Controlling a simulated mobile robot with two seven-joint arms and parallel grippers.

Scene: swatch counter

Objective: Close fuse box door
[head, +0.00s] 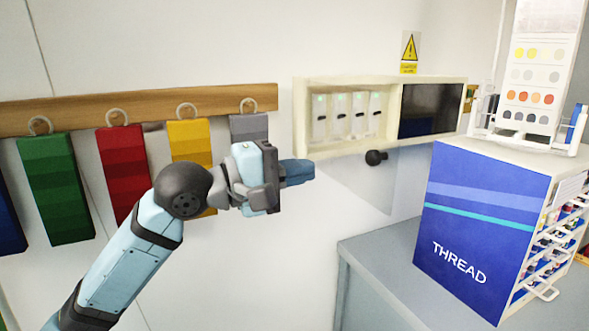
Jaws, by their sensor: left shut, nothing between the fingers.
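The fuse box (300,120) is a cream wall-mounted case in the middle of the head view. Its left part is uncovered and shows several white switches with small green lights. Its right part has a dark panel. A clear greyish door (372,190) hangs open below the box, with a round black knob (376,157) on it. My left gripper (308,171) is shut and empty, with its blue fingertips pointing right. In the picture it is just below the box's lower left corner and left of the knob. I cannot tell whether it touches the door. My right gripper is not in view.
A wooden rail (150,107) with several hanging colour swatches lines the wall at left. A grey counter (390,240) stands at right, holding a blue thread cabinet (480,230) with a swatch display (535,80) on top. A yellow warning sign (410,50) is above the box.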

